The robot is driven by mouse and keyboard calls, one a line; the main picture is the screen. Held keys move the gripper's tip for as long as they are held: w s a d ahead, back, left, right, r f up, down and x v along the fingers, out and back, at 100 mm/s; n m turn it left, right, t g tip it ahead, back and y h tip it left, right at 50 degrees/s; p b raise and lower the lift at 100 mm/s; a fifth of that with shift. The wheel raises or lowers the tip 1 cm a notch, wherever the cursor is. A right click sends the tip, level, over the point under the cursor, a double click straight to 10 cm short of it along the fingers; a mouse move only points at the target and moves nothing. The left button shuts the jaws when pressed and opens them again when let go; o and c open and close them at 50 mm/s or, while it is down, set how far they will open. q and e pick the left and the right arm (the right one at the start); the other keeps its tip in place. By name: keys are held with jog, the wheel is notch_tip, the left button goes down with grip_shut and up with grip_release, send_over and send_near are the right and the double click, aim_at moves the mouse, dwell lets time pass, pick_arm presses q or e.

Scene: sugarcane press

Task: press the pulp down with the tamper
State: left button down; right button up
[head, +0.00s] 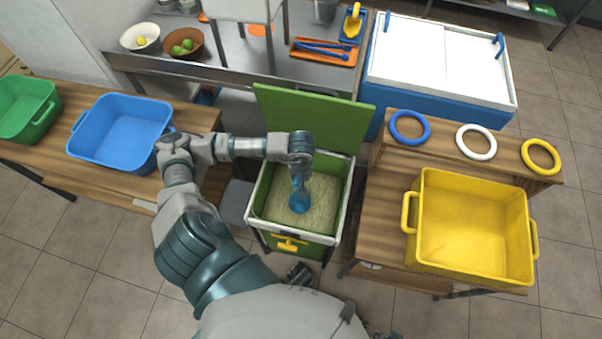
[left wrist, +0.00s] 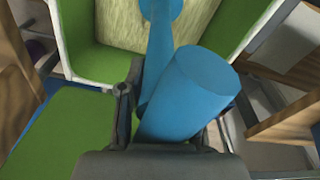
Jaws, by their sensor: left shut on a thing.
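The pulp (head: 325,200) is a pale, fibrous, fairly level mass inside a green bin (head: 257,213) with its green lid (head: 335,119) tilted open at the back. The blue tamper (head: 299,203) points down over the pulp, with its round end at the pulp surface; I cannot tell if it touches. My left gripper (head: 300,168) is above the bin, shut on the tamper. In the left wrist view the thick blue handle (left wrist: 187,95) sits between the fingers of the left gripper (left wrist: 170,122), with pulp (left wrist: 120,22) beyond.
A blue tub (head: 120,130) and a green tub (head: 27,108) stand on the left table. A yellow crate (head: 470,225) stands on the right table, with blue, white and yellow rings (head: 476,141) behind it. A white-topped blue chest (head: 440,62) stands behind.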

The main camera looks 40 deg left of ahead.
pick_arm(q)
jog(key=shift+f+b, duration=2.9)
jog(key=shift+f, duration=0.7)
pick_arm(e)
notch_tip(320, 180, down, 7)
jog(key=s, duration=0.2)
jog(key=shift+s+g, duration=0.2)
jog(key=shift+g, duration=0.2)
pick_arm(q)
notch_tip(320, 180, up, 21)
jog(key=p, duration=1.1)
jog(key=shift+f, duration=0.2)
jog(key=shift+r+p, duration=0.65)
jog(key=shift+r, duration=0.15)
pick_arm(e)
jog(key=w+r+t, duration=0.1)
jog(key=w+r, duration=0.3)
jog(key=r, duration=1)
jog(key=shift+r, duration=0.15)
jog(key=shift+w, duration=0.1)
